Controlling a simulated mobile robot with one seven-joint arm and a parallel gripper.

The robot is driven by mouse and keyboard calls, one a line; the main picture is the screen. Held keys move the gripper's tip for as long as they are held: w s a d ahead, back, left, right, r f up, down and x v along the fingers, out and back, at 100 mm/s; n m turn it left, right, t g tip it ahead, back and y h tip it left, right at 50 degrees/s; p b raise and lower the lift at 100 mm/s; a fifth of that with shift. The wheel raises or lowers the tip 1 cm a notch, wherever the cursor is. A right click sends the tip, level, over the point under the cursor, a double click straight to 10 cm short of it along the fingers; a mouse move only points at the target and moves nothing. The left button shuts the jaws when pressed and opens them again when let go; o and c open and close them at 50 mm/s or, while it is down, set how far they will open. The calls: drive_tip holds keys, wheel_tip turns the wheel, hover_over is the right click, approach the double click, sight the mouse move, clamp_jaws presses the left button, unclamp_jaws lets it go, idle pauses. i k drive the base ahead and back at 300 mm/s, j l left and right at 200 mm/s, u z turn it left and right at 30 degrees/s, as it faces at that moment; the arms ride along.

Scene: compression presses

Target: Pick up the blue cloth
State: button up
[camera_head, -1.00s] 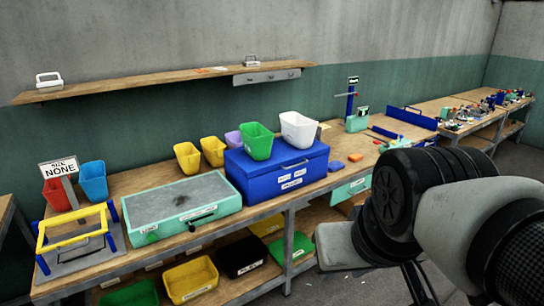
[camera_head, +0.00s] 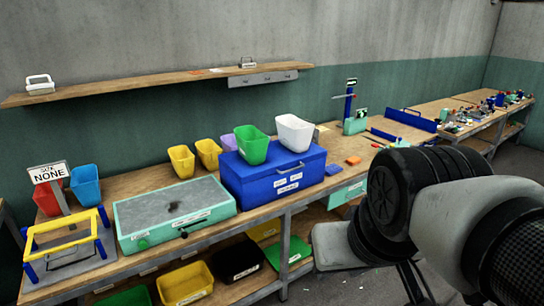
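A small flat blue piece (camera_head: 333,169), which looks like the blue cloth, lies on the wooden workbench (camera_head: 131,182) just right of the large blue box. An orange piece (camera_head: 353,160) of similar size lies next to it. Both are too small to tell their material for sure. My arm (camera_head: 440,205) fills the lower right of the view. No fingertips can be made out, so my gripper is not seen; nothing of mine touches the blue piece.
The blue box (camera_head: 258,190) carries green (camera_head: 251,147) and white (camera_head: 295,133) bins. Left of it are a teal-edged grey tray (camera_head: 175,206), yellow bins (camera_head: 181,161) and a yellow-blue frame (camera_head: 62,229). A wooden shelf (camera_head: 150,87) hangs above. Coloured bins (camera_head: 186,285) sit below.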

sight(331, 169)
drive_tip(key=i+l, duration=0.35)
drive_tip(key=i+l+u, duration=0.15)
drive_tip(key=i+l, duration=0.6)
drive_tip(key=i+l+u, duration=0.1)
drive_tip(key=i+l, duration=0.25)
drive_tip(key=l, duration=0.2)
drive_tip(key=i+l+u, duration=0.1)
drive_tip(key=i+l, duration=0.2)
drive_tip(key=l, duration=0.15)
drive_tip(key=i+l, duration=0.3)
drive_tip(key=l, duration=0.2)
drive_tip(key=i+l+u, duration=0.1)
drive_tip(key=i+l, duration=0.25)
drive_tip(key=i+l+u, duration=0.1)
drive_tip(key=i+l, duration=0.2)
drive_tip(key=l, duration=0.35)
